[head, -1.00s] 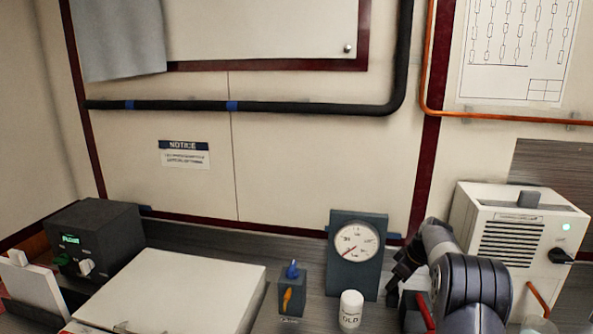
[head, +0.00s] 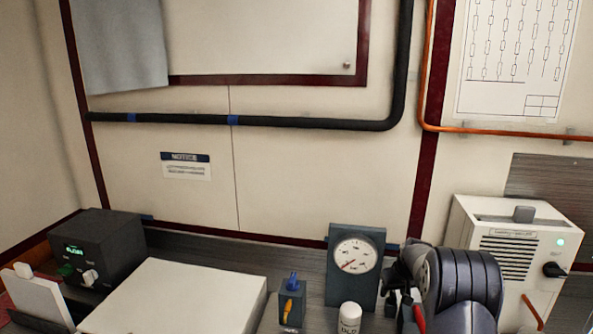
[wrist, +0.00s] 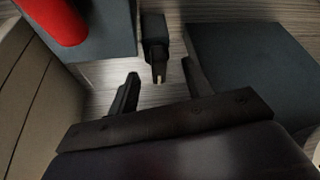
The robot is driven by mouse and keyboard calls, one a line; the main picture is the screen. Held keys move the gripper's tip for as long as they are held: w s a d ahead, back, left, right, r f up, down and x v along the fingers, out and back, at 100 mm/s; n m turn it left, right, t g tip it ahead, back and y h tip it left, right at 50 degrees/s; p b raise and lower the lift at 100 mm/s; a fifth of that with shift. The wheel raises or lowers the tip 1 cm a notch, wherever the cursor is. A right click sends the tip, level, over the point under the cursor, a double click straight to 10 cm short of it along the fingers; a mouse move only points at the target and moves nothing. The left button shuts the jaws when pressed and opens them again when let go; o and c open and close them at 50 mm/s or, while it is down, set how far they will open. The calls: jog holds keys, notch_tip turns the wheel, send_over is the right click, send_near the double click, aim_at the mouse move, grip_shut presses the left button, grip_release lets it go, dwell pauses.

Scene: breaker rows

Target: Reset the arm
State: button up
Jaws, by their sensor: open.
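My gripper (wrist: 160,84) is open in the wrist view, its two black fingers apart with grey wood-grain surface between and beyond them. A dark block with a pale tip (wrist: 157,68) stands just beyond the fingers; I cannot tell what it is. In the head view my gripper (head: 397,278) is small and partly hidden by my arm, right of the gauge. No object is held.
A dial gauge (head: 354,254), a white jar (head: 349,318) and a small blue-grey box with blue and orange knobs (head: 292,301) stand left of my arm. A white vented unit (head: 480,220) stands right. In the wrist view, a red cylinder (wrist: 55,18) is at upper left.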

jog(key=shift+s+r+b, duration=0.1)
jog(key=shift+r+b, duration=0.2)
jog(key=shift+r, duration=0.15)
jog(key=b+v, duration=0.1)
jog(key=v, duration=0.5)
jog(key=shift+s+r, duration=0.1)
jog(key=shift+r, duration=0.05)
jog(key=shift+a, duration=0.1)
